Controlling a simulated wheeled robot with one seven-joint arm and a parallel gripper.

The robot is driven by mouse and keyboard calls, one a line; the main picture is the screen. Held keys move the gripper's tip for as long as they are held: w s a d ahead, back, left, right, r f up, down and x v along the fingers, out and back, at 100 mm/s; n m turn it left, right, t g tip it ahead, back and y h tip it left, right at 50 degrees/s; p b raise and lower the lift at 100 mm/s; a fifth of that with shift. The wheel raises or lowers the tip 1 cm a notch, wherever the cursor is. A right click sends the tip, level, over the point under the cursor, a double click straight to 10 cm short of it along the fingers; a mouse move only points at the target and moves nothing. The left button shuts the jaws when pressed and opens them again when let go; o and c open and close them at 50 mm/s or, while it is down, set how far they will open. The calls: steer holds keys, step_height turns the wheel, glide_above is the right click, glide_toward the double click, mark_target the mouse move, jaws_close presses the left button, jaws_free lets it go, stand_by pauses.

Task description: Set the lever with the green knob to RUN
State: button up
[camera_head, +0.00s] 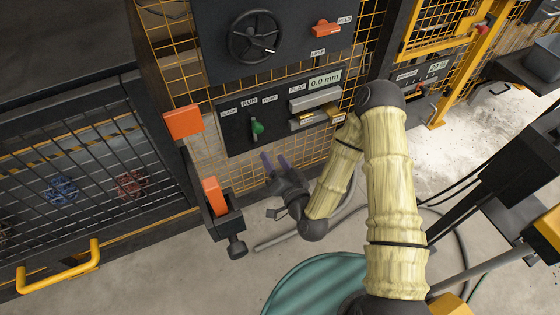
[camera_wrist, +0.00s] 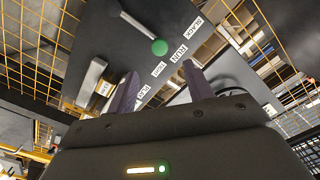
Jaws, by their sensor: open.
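The lever's green knob (camera_head: 257,127) is on a dark panel (camera_head: 236,136) below labels, one of which reads RUN (camera_head: 249,102). In the wrist view the knob (camera_wrist: 160,47) ends a grey lever arm (camera_wrist: 138,29), close to the RUN label (camera_wrist: 180,53). Which label the lever is set at I cannot tell for sure. My gripper (camera_head: 275,161) is open and empty, below the panel and apart from the knob. In the wrist view its two purple fingers (camera_wrist: 160,84) stand apart, with the knob beyond them.
A black handwheel (camera_head: 255,37) and an orange HELD handle (camera_head: 326,28) sit above. Grey bars (camera_head: 315,99) and a 0.0 mm display (camera_head: 324,80) are right of the lever. An orange-handled clamp (camera_head: 213,196) juts out at left. Yellow mesh surrounds the panel.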

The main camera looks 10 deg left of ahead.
steer(key=shift+p+v, duration=0.85)
steer(key=shift+v, duration=0.45)
steer(key=shift+f, duration=0.1)
